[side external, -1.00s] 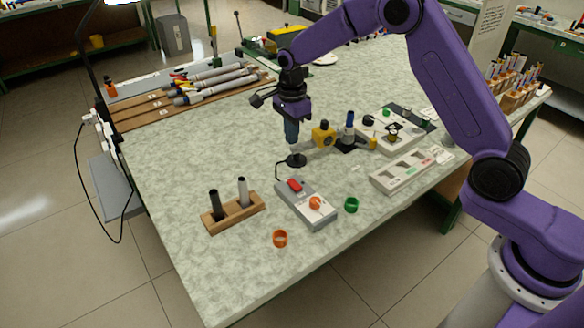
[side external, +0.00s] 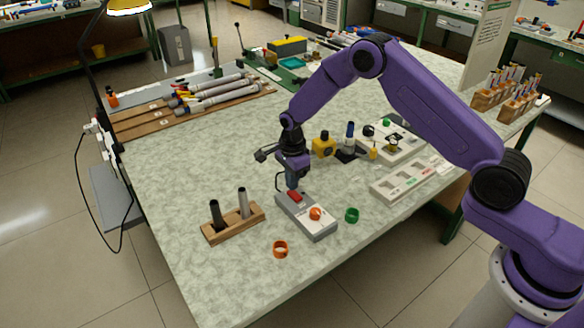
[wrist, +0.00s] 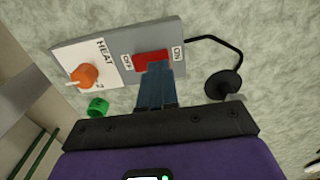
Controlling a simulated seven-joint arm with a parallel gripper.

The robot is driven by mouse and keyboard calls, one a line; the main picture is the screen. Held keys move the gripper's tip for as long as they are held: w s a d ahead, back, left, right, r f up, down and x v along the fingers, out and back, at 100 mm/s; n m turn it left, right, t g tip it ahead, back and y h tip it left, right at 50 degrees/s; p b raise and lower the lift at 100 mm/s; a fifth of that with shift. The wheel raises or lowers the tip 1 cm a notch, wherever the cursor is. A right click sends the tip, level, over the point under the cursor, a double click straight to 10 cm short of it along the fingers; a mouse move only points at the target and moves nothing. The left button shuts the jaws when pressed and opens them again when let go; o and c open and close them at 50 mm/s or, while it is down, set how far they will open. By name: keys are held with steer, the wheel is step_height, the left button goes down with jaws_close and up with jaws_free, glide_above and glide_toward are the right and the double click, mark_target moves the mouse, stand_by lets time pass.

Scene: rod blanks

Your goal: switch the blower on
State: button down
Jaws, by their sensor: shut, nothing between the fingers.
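The grey control box (side external: 308,216) stands on the bench, with a red rocker switch (side external: 295,196) at its far end and an orange knob (side external: 315,213) near its front. In the wrist view the red switch (wrist: 150,60) lies between an OFF label (wrist: 127,62) and an ON label (wrist: 177,54). The knob (wrist: 83,76) sits beside the word HEAT. My gripper (side external: 292,187) is shut and empty, pointing down at the switch. Its fingertips (wrist: 158,68) overlap the switch's edge in the wrist view. I cannot tell whether they touch it, or which way the rocker is tipped.
A green ring (side external: 352,215) and an orange ring (side external: 280,249) lie nearby. A wooden holder (side external: 233,224) with two rods is left, a grey tray (side external: 410,180) right.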

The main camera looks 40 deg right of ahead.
steer(key=shift+f, duration=0.8)
steer(key=shift+f, duration=0.15)
steer(key=shift+s, duration=0.75)
steer(key=shift+r, duration=0.2)
